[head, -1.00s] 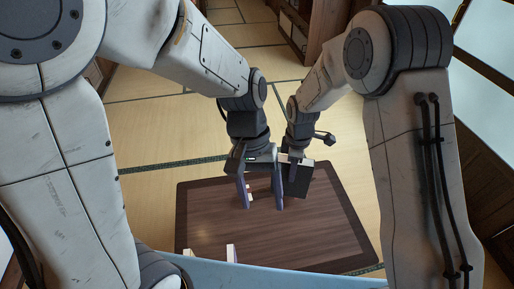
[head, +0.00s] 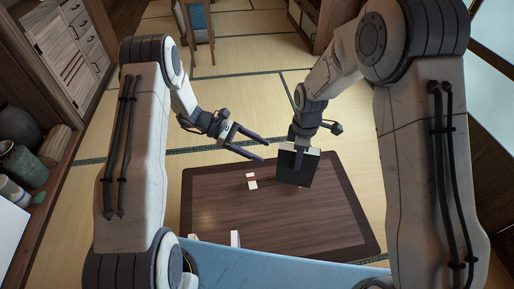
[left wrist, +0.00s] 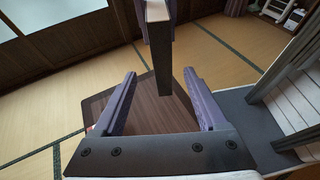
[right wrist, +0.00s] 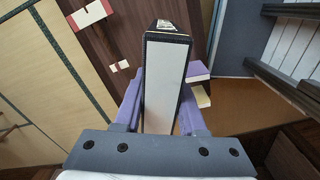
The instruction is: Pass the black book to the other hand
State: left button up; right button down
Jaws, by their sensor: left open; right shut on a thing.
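The black book (head: 296,168) hangs upright over the right part of the low dark table. My right gripper (head: 297,148) is shut on its upper part. In the right wrist view the book's white page edge (right wrist: 165,85) faces the camera between the purple fingers. My left gripper (head: 264,150) is open and empty, to the left of the book, with its fingertips pointing at it and a gap between. In the left wrist view the book (left wrist: 158,50) stands beyond the open fingers (left wrist: 158,75), roughly centred between them.
The low table (head: 220,205) is mostly bare. Small red and white pieces (head: 252,180) lie near its middle, and a white piece (head: 235,238) stands at the near edge. A shelf with jars (head: 25,165) is on the left. A wooden stand (head: 197,30) is at the back.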

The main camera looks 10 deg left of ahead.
aim_at(291, 165)
pick_arm(q)
jog(key=x, duration=1.2)
grip_shut()
jog(key=shift+r, duration=0.1)
pick_arm(e)
jog(key=shift+c, duration=2)
grip_release()
